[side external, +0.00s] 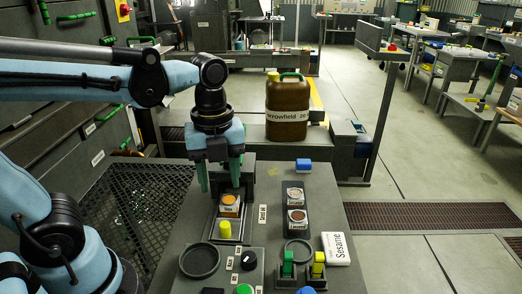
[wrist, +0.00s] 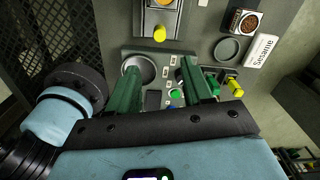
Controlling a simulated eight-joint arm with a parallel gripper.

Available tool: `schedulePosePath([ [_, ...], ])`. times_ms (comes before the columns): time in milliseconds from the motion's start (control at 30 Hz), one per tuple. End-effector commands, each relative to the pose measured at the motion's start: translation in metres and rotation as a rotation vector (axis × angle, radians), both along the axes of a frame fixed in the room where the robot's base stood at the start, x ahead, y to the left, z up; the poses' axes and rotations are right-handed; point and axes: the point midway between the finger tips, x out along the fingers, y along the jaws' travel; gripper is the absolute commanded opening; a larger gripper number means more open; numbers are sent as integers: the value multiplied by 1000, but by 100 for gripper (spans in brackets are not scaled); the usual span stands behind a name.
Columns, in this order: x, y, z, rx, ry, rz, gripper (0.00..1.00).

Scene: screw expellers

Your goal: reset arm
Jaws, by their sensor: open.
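My gripper (side external: 219,180) points down over the far left part of the grey bench (side external: 325,216). Its two green fingers are apart with nothing seen between them; they also show apart in the wrist view (wrist: 159,68). I cannot tell the exact height gap. In the wrist view this holder (wrist: 160,20) is at the top edge, outside the fingers.
A yellow knob (side external: 225,229), a round dish (side external: 200,260), two seed containers (side external: 296,195), a Sesame card (side external: 336,248), and green and yellow levers (side external: 318,264) occupy the bench. A brown jug (side external: 287,108) stands behind. Mesh (side external: 135,205) lies left.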

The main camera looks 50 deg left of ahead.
Motion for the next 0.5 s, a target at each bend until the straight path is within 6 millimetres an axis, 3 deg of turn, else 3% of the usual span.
schedulePosePath([
  [167,1,4,-4,-16,-70,240,50],
  [500,10,15,-13,-187,-277,1053,50],
])
